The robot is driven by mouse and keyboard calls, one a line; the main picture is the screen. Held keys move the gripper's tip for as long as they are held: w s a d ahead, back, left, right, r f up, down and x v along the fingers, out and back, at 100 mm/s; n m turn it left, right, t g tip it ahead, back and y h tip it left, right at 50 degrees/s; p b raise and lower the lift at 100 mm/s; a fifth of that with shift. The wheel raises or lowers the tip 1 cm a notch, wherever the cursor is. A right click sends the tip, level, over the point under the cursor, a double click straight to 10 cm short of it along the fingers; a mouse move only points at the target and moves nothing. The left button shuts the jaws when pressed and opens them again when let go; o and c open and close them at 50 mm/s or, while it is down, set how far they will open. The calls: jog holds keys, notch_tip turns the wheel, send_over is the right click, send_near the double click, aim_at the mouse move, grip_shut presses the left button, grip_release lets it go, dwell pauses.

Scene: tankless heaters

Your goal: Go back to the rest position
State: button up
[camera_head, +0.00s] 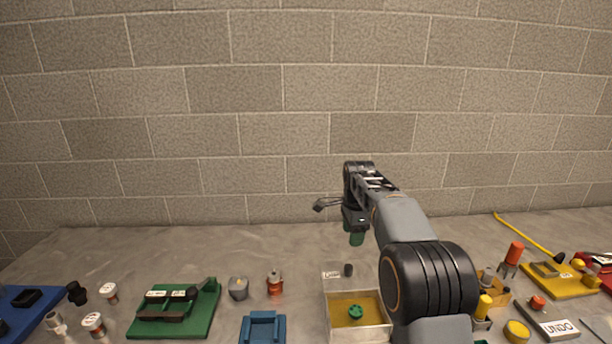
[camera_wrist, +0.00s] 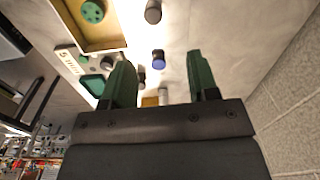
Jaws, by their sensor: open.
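My gripper (camera_head: 356,238) hangs over the middle of the workbench with its green fingers pointing down, above and behind a box with a yellow floor. In the wrist view my gripper (camera_wrist: 160,85) shows two green fingers spread apart with nothing between them but background. Its fingertips look clear of the bench and of the small parts near it. Part of the bench right of the box is hidden behind my arm.
The box (camera_head: 327,318) holds a round green part (camera_head: 355,312). A small dark cylinder (camera_head: 348,270) stands behind it. A green fixture (camera_head: 200,325) and blue holder (camera_head: 262,329) lie left. Yellow parts and an UNDO block (camera_head: 556,327) lie right. A block wall (camera_head: 250,130) closes the back.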

jog(key=s+f+n+t, duration=0.1)
jog(key=s+n+t, duration=0.1)
jog(key=s+n, duration=0.6)
jog(key=s+f+n+t, duration=0.1)
jog(key=s+n, duration=0.8)
jog(key=s, duration=1.2)
jog(key=shift+a+f+t, duration=0.25)
jog(key=shift+f+t, duration=0.15)
